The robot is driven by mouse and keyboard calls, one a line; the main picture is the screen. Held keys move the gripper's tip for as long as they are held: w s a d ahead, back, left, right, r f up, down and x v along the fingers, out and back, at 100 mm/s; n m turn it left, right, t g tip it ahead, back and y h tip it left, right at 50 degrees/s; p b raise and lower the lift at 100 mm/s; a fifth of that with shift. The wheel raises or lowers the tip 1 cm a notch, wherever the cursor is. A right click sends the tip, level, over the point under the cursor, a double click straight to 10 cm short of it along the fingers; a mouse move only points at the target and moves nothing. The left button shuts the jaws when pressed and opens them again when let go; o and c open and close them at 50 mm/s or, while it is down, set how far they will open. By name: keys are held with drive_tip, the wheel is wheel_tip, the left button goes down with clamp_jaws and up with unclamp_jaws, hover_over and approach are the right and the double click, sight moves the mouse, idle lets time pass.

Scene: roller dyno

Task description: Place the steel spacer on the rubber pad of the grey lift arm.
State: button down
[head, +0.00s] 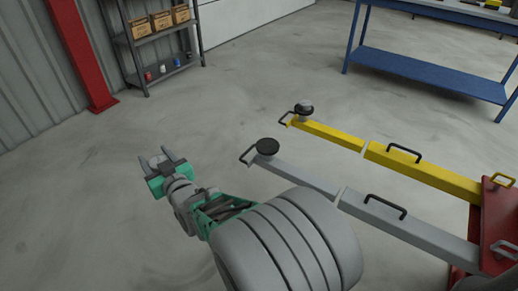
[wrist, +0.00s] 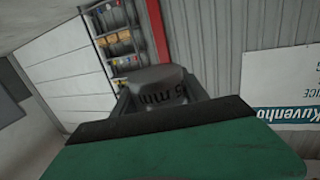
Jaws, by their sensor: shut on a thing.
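My gripper (head: 160,158) is shut on the steel spacer, a grey cylinder (wrist: 160,92) with dark lettering on its side, partly readable as "mm". In the head view the spacer shows only as a small grey shape between the fingers. The gripper is in the air, left of the grey lift arm (head: 300,175). The round black rubber pad (head: 267,146) sits at that arm's free end, to the right of the gripper and apart from it. The pad's top looks bare.
A yellow lift arm (head: 335,134) runs behind the grey one, with a pad (head: 304,107) at its end. Both arms carry black handles and meet a red base (head: 498,215). A blue table (head: 430,85) and a shelf rack (head: 160,68) stand farther back. The floor between is clear.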

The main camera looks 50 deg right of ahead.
drive_tip(key=s+d+m+g+h+b, duration=0.1)
drive_tip(key=s+d+m+h+b, duration=0.15)
drive_tip(key=d, duration=0.65)
drive_tip(key=s+d+m+g+h+b, duration=0.1)
drive_tip(key=s+d+h, duration=0.15)
drive_tip(key=d, duration=0.55)
drive_tip(key=s+d+r+m+g+h+b, duration=0.1)
drive_tip(key=s+d+m+g+h+b, duration=0.15)
drive_tip(key=s+d, duration=1.25)
drive_tip(key=b, duration=0.5)
hover_over(266, 140)
drive_tip(key=shift+h, duration=0.45)
drive_tip(key=f, duration=0.9)
drive_tip(key=shift+s+a, duration=0.15)
drive_tip(key=shift+s, duration=0.2)
drive_tip(key=shift+w+d+f+b, duration=0.15)
drive_tip(key=shift+f+b, duration=0.4)
drive_tip(key=shift+f, duration=0.45)
drive_tip(key=shift+w+d+f+b, duration=0.1)
drive_tip(key=shift+f+b, duration=0.45)
drive_tip(key=shift+f, duration=0.45)
drive_tip(key=c, duration=0.6)
unclamp_jaws()
drive_tip(key=shift+a, duration=0.1)
